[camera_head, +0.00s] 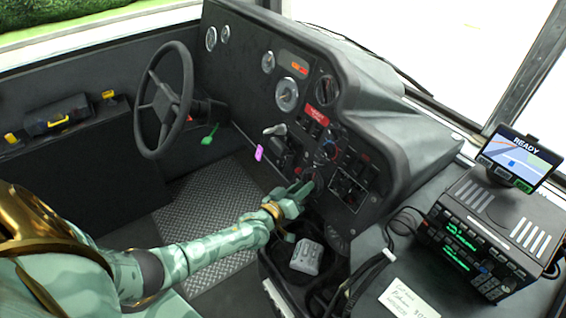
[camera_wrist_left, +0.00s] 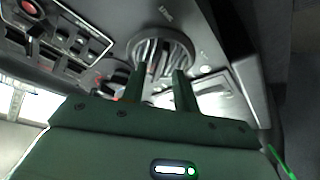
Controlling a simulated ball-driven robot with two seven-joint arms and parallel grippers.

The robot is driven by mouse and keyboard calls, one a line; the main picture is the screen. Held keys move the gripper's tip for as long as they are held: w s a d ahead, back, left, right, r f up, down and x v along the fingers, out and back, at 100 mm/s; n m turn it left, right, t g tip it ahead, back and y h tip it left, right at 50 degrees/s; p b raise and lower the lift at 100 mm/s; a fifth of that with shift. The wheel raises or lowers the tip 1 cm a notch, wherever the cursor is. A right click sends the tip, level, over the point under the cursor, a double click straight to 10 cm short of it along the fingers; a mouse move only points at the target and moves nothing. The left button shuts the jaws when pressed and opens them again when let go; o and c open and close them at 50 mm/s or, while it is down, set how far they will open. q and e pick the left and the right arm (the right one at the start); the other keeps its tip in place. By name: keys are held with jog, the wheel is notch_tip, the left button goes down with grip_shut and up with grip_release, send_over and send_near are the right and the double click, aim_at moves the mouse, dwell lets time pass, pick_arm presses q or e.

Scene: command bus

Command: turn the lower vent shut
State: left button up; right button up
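The lower vent (camera_head: 319,181) is a dark round outlet low on the dashboard, partly hidden by my left gripper in the head view. In the left wrist view the vent (camera_wrist_left: 160,45) shows as a round grille with slats, straight ahead of the fingers. My left gripper (camera_head: 305,188) is at the vent's face, and its two green fingers (camera_wrist_left: 157,78) stand apart with a gap between them. The fingertips overlap the vent's near edge in that view. I cannot tell whether they touch it. My right gripper is in neither view.
Switch panels (camera_head: 350,180) sit to the right of the vent, and a pink tag (camera_head: 259,153) hangs to its left. A grey object (camera_head: 307,256) lies in the bin below. The steering wheel (camera_head: 164,100) is at left, a ticket machine (camera_head: 478,240) at right.

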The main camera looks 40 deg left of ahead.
pick_arm(q)
jog(key=s+a+p, duration=0.1)
jog(key=s+p, duration=0.3)
jog(key=s, duration=1.1)
jog(key=shift+a+r, duration=0.3)
jog(key=shift+a, duration=0.1)
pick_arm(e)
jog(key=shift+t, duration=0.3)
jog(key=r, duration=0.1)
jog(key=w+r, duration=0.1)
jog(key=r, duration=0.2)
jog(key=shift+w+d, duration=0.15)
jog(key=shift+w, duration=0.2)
